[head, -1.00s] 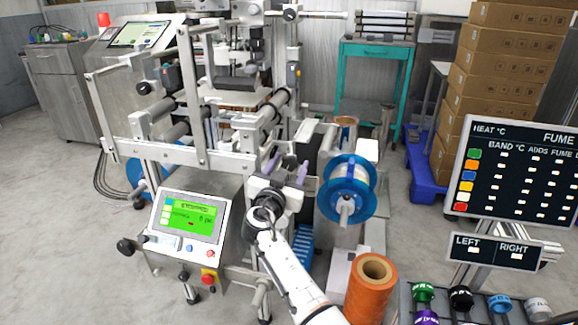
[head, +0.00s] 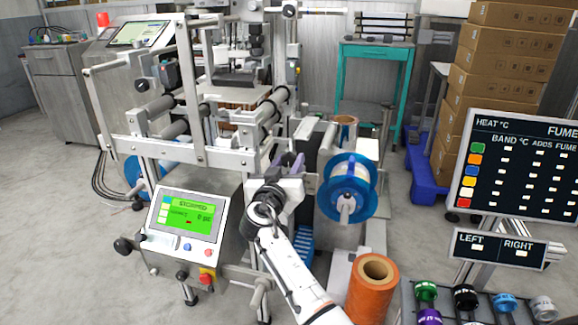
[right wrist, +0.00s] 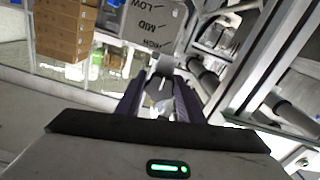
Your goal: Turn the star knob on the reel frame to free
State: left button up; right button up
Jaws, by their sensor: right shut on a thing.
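My right gripper (head: 291,161) is at the reel frame (head: 230,160), just left of the blue-flanged reel (head: 347,188). In the right wrist view, its purple-grey fingers (right wrist: 160,104) are shut on a dark knob (right wrist: 161,82), which I take for the star knob. The knob sits between the fingertips, in front of a grey panel (right wrist: 150,22) lettered LOW, MID and HIGH. In the head view the knob is hidden by my gripper, and I cannot read its setting. My left gripper is not in view.
A control box with a green screen (head: 186,218) stands left of my right arm. An orange roll (head: 372,285) stands right of it, near a rack of coloured rings (head: 465,298). Metal bars and rollers run close beside the gripper. Open floor lies at the left.

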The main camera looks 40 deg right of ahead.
jog(key=shift+f, duration=0.1)
jog(key=o, duration=1.1)
jog(key=shift+c, duration=0.2)
jog(key=shift+s+a, duration=0.1)
jog(key=shift+a, duration=0.05)
jog(key=v, duration=1)
jog(key=shift+s, duration=0.1)
